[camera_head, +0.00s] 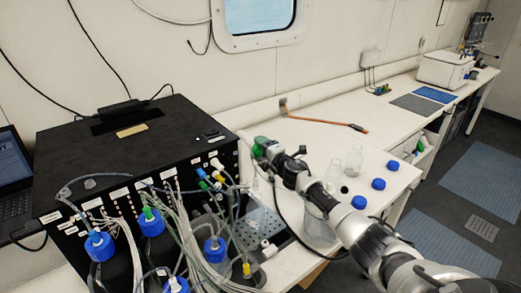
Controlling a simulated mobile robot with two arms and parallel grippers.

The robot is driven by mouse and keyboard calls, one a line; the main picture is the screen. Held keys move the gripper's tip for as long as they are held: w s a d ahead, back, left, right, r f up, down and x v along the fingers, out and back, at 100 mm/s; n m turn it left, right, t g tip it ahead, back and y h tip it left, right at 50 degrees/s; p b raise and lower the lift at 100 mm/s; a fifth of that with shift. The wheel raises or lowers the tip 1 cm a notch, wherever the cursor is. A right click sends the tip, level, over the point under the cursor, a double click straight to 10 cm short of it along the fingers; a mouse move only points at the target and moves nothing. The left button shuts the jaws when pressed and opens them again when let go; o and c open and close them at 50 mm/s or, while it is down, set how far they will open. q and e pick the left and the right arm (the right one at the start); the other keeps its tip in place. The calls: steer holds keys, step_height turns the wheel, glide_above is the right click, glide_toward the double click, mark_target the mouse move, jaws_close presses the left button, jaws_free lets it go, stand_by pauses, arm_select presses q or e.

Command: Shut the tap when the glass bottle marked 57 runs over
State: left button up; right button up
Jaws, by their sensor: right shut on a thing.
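My right gripper (264,150), with green at its end, is above the right front of a black box. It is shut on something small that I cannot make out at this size. Below it is a pale blue tray with holes (255,232). Two small clear glass bottles (354,160) (335,172) stand uncapped on the white bench. A larger clear vessel (318,232) is partly hidden behind my right arm. I cannot read the number 57 on any of them, nor make out the tap or any water. My left gripper is not in view.
The black box (130,160) has many tubes, and blue-capped bottles (98,243) stand at its front. Loose blue caps (378,184) lie on the white bench (330,130). An orange-handled tool (325,122) lies towards the back. A laptop (12,175) is at the left.

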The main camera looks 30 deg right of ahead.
steer(key=o, duration=0.9)
steer(key=shift+s+d+b, duration=0.15)
steer(key=shift+s+b, duration=0.1)
steer(key=shift+s, duration=1.55)
steer(key=shift+s+d+b, duration=0.15)
steer(key=shift+s+b, duration=0.1)
steer(key=shift+s, duration=1.55)
steer(key=shift+s+d+b, duration=0.15)
steer(key=shift+s+b, duration=0.1)
steer(key=shift+s, duration=1.55)
steer(key=shift+f, duration=0.15)
